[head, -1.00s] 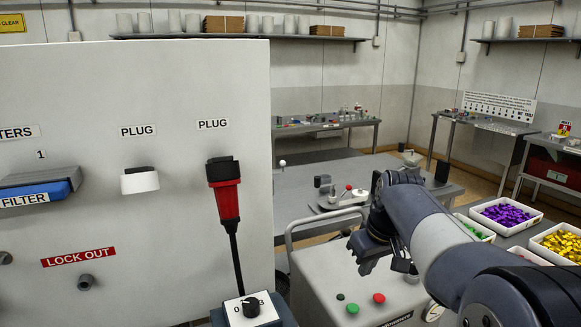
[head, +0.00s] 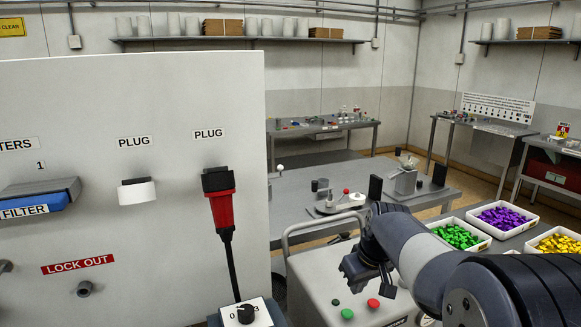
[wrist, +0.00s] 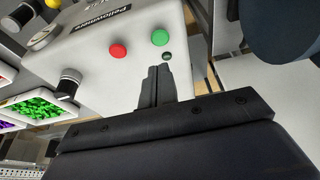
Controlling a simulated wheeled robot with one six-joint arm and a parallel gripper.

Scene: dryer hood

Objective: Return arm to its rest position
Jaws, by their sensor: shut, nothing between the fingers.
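My gripper (head: 368,278) hangs from my dark arm in the lower right of the head view, above the light grey cart top (head: 322,272). In the wrist view my gripper (wrist: 156,72) has its two fingers pressed together with nothing between them. Green and red buttons lie just beyond the fingertips in that view. The grey arm link runs to the lower right corner and hides part of the cart.
At left stands a white panel (head: 130,230) with a red plug (head: 220,200), a blue filter (head: 35,203) and a dial (head: 246,314). Trays of green (head: 457,236), purple (head: 506,217) and gold pieces (head: 560,245) sit at right. A grey table (head: 300,222) stands behind the cart.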

